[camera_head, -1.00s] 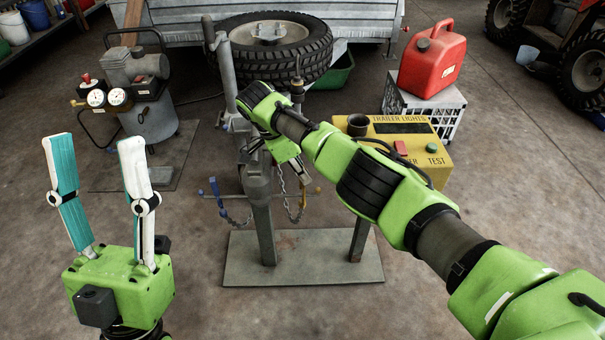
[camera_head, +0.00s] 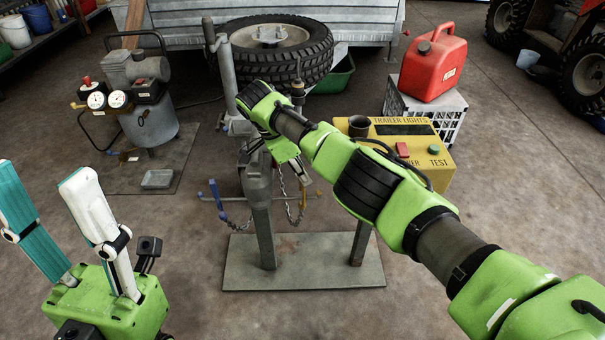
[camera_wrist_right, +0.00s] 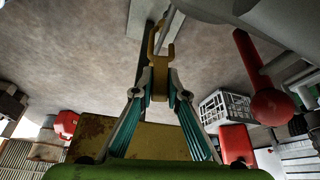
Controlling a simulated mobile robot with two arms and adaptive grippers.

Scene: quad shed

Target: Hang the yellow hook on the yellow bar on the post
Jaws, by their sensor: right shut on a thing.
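My right gripper (camera_head: 303,178) is beside the grey post (camera_head: 262,225), pointing down. In the right wrist view my right gripper (camera_wrist_right: 160,92) is shut on the yellow hook (camera_wrist_right: 158,52), which sticks out past the fingertips. A chain (camera_head: 284,185) hangs near the post and another hangs just right of it. The yellow bar (camera_head: 312,194) sticks out on the right of the post, just below my right fingers. Whether the hook touches the bar cannot be told. My left gripper (camera_head: 42,175) is open and empty at the lower left, away from the post.
A blue bar (camera_head: 214,191) sticks out left of the post. The post stands on a grey base plate (camera_head: 310,275). A yellow trailer-lights box (camera_head: 432,150) stands close on the right. A compressor (camera_head: 145,100) is at the left. Floor in front is clear.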

